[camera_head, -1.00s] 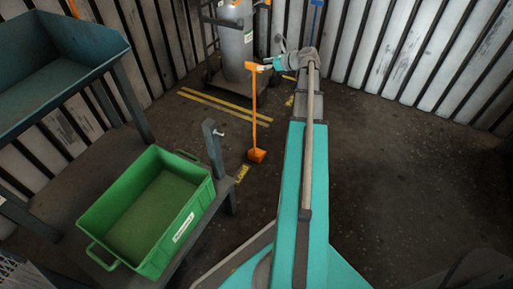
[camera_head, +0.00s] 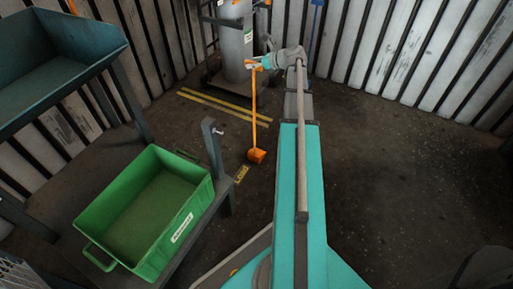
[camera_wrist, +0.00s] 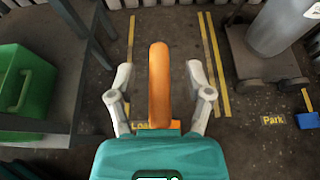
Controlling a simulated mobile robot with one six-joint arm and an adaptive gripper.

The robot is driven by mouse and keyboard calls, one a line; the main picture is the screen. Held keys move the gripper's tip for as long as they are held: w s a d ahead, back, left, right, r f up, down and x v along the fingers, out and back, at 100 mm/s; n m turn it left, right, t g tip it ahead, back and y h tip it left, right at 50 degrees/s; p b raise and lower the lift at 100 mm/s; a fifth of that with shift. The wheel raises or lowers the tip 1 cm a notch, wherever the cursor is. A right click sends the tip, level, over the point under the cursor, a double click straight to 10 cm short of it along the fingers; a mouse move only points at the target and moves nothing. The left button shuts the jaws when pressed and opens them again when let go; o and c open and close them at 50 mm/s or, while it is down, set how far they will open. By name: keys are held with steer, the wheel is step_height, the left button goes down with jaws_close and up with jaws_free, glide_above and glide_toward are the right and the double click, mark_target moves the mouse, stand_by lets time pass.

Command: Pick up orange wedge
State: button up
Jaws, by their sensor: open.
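The orange wedge (camera_head: 256,155) stands on the floor with a long thin orange handle rising from it. In the wrist view the top of its handle (camera_wrist: 159,85) shows as a rounded orange bar, and part of the orange base shows lower down. My gripper (camera_wrist: 160,78) is open, with one finger on each side of the handle and a visible gap on both sides. In the head view my gripper (camera_head: 256,63) is at the handle's top end; its fingers are small and hard to make out there.
A green bin (camera_head: 146,210) sits on a dark workbench at the left, and it also shows in the wrist view (camera_wrist: 24,85). A grey cylinder on a cart (camera_head: 233,45) stands behind the wedge. Yellow floor lines (camera_head: 220,105) lie nearby. The floor at right is clear.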

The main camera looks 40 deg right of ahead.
stand_by(0.4)
jaws_close()
